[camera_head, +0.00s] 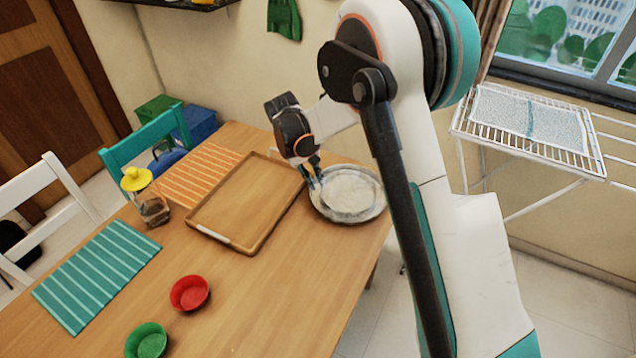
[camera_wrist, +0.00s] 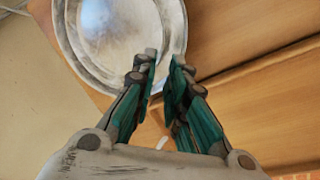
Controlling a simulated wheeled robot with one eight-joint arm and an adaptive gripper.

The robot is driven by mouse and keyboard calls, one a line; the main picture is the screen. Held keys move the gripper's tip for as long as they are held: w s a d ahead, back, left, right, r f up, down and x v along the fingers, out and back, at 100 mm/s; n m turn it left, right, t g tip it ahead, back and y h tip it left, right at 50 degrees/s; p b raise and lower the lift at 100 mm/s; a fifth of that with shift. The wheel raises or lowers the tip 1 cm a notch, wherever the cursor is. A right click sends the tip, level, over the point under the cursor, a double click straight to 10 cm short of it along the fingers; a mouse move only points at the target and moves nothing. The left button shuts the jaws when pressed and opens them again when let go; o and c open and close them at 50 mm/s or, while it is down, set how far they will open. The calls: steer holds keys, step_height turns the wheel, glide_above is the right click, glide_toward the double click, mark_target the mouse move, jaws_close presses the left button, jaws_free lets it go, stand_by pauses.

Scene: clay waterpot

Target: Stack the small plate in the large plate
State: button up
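The small plate (camera_head: 350,192), pale and round, lies inside the large plate (camera_head: 345,219), a grey plate with a wider rim, near the far right edge of the table. In the wrist view the small plate (camera_wrist: 110,30) sits within the ring of the large plate (camera_wrist: 177,25), cut off by the top of the picture. My gripper (camera_head: 317,181) is at the left side of the plates. In the wrist view its fingertips (camera_wrist: 164,58) are apart, with a narrow gap and nothing seen held between them. They overlap the rim area; I cannot tell whether they touch it.
A wooden tray (camera_head: 222,242) lies just left of the plates. A yellow-lidded jar (camera_head: 147,195), an orange striped mat (camera_head: 200,176), a teal mat (camera_head: 95,272), a red bowl (camera_head: 189,293) and a green bowl (camera_head: 146,341) are farther left. The table's right edge is close to the plates.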

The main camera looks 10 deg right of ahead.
steer(key=s+d+r+t+y+p, duration=0.1)
steer(key=s+d+r, duration=0.3)
steer(key=s+r, duration=0.5)
steer(key=s+d+r+t+y, duration=0.1)
steer(key=s+d+r+t, duration=0.3)
steer(key=r, duration=0.9)
steer(key=s+d+m, duration=0.1)
steer(key=s, duration=0.8)
steer(key=s+d+m+t+y, duration=0.1)
steer(key=s+d, duration=0.1)
steer(key=s, duration=0.7)
steer(key=shift+s+d+r+t, duration=0.3)
steer(key=shift+s+r, duration=0.1)
steer(key=shift+r, duration=0.05)
